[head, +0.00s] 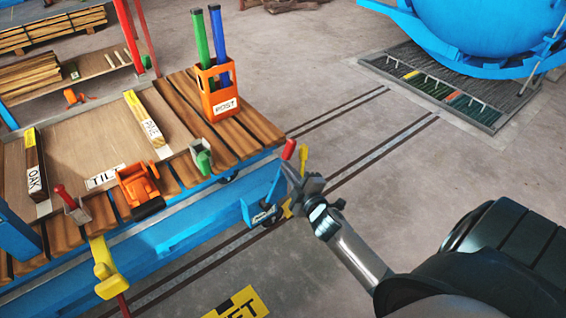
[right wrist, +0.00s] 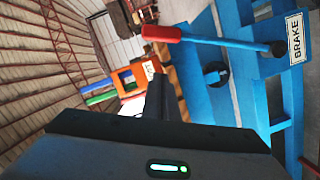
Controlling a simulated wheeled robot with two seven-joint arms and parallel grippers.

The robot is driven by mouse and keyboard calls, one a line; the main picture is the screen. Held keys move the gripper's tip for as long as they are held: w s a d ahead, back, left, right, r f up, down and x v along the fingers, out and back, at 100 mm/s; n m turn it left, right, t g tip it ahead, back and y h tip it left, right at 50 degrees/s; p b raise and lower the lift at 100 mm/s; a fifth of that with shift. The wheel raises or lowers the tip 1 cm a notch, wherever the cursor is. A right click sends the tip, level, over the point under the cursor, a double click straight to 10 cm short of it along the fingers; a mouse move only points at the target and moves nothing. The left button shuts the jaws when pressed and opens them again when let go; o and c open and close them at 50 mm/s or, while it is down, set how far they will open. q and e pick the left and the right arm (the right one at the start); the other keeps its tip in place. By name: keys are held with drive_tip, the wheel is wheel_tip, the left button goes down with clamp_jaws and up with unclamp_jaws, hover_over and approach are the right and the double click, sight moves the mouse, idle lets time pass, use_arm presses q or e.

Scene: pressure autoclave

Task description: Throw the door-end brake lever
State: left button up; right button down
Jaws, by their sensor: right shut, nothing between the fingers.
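The brake lever has a red grip (head: 288,149) on a blue rod at the near right end of the blue cart (head: 180,235). In the right wrist view the red grip (right wrist: 162,34) and blue rod (right wrist: 225,42) run across the top to a dark pivot beside the white BRAKE label (right wrist: 295,38). My right gripper (head: 289,172) is shut and empty, with its tips close to the rod just below the red grip in the head view. Its dark fingers (right wrist: 160,88) show below the lever in the wrist view; I cannot tell whether they touch it. My left gripper is not in view.
The cart's slatted deck carries an orange POST box (head: 220,90) with green and blue rods, an orange clamp (head: 137,185) and a small red-handled lever (head: 65,197). A blue vessel (head: 490,25) stands at the back right. Rails cross the open floor behind my right gripper.

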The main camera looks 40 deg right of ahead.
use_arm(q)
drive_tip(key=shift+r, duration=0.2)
use_arm(e)
drive_tip(key=shift+v, duration=1.75)
